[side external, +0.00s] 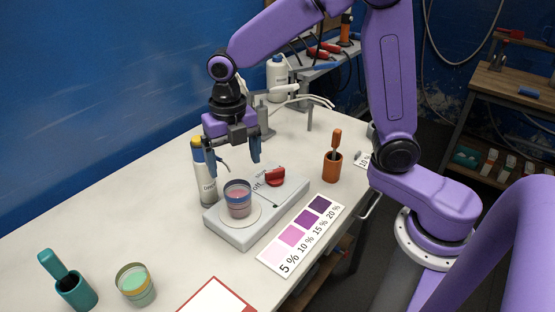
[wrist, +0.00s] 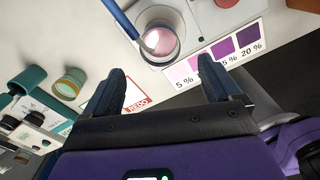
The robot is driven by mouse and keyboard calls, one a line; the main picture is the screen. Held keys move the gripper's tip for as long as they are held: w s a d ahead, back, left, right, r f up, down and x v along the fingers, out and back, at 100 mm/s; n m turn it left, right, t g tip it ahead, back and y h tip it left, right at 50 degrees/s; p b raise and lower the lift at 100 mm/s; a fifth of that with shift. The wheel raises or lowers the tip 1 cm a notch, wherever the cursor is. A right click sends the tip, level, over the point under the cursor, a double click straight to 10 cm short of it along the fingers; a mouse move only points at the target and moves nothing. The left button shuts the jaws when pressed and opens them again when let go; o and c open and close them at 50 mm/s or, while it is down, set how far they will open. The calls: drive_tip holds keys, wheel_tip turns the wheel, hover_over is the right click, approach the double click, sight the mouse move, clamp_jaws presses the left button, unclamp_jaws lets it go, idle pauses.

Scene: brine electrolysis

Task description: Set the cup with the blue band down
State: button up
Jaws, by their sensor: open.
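The cup with the blue band (side external: 238,204) stands upright on the round pale plate of a grey stirrer-like device (side external: 226,232). It holds pinkish liquid. In the wrist view the cup (wrist: 161,40) is seen from above, past the fingertips, with a blue rod-like thing crossing its left edge. My gripper (side external: 234,160) is open and empty, above the cup and apart from it. Its two dark blue fingers also show in the wrist view (wrist: 163,72), with nothing between them.
A bottle (side external: 204,178) stands close behind the cup. A red knob (side external: 274,177) is on the device. A colour chart (side external: 301,234) lies in front. A green-filled cup (side external: 136,284) and a teal holder (side external: 76,290) are front left. An orange pot (side external: 332,168) stands right.

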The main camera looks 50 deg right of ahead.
drive_tip(key=s+d+m, duration=0.5)
drive_tip(key=s+m, duration=0.4)
drive_tip(key=s, duration=0.3)
drive_tip(key=s+d+m, duration=0.4)
drive_tip(key=s+m, duration=0.6)
drive_tip(key=s, duration=0.1)
drive_tip(key=shift+s+d+r, duration=0.3)
drive_tip(key=shift+s+d, duration=0.05)
